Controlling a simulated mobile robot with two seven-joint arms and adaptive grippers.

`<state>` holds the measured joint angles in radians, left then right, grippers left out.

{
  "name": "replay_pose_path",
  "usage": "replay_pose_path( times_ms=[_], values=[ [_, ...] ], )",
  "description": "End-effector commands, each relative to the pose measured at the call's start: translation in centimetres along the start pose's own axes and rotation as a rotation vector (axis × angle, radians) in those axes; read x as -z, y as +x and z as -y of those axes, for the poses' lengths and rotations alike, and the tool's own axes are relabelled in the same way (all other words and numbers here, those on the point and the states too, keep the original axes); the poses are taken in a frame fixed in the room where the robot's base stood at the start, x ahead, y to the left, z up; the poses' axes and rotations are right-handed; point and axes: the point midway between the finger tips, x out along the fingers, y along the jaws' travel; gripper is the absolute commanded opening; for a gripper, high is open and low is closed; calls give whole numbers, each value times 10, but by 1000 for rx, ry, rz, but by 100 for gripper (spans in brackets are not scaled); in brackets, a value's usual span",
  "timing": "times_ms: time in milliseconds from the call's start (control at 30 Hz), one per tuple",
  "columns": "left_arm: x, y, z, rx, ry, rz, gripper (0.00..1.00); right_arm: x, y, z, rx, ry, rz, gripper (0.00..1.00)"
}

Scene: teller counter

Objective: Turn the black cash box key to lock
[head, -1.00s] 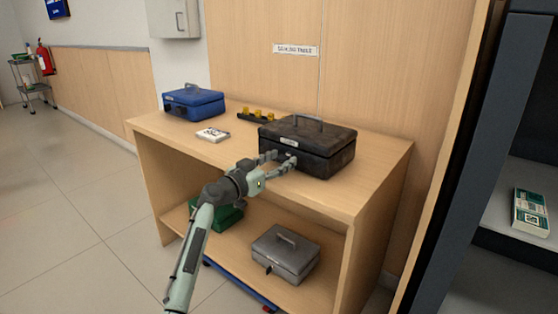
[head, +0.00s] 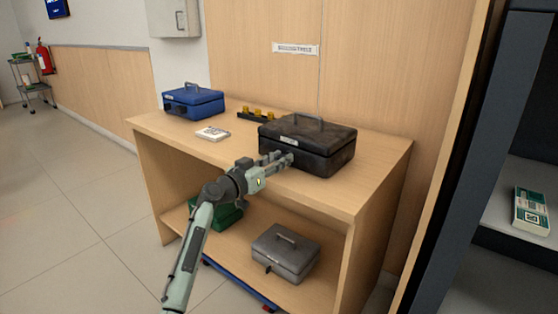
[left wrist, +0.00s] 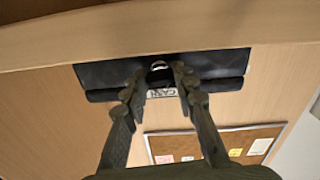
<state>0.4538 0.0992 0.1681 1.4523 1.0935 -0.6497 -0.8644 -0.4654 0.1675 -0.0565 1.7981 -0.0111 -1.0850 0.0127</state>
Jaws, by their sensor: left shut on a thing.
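The black cash box (head: 325,150) stands closed on the right part of the tabletop, its handle on the lid. My left gripper (head: 287,158) is at the front face of the box, its fingers drawn together on the key. In the left wrist view the black cash box (left wrist: 215,68) appears upside down, with its CASH label below the lock. There the key (left wrist: 158,66) shows as a small pale round shape between the fingertips of my left gripper (left wrist: 158,73). The fingers hide most of it, so its angle cannot be told. My right gripper is not in view.
A blue cash box (head: 194,101), a white card stack (head: 213,134) and a black coin tray (head: 255,115) are on the tabletop to the left. A grey box (head: 285,254) and a green box (head: 228,216) are on the lower shelf. The front right tabletop is clear.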

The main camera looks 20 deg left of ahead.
Motion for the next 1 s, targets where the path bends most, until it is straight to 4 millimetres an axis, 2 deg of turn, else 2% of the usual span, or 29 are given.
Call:
replay_pose_path(
  times_ms=[300,567,767,1000],
  values=[
    [-1,0,0,-1,-270,2,0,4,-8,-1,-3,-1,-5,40],
    [0,0,0,0,-519,1,0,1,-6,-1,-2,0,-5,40],
    [1,0,0,0,-708,1,0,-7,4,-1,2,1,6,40],
    [0,0,0,0,-938,2,0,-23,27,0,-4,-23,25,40]
  ],
)
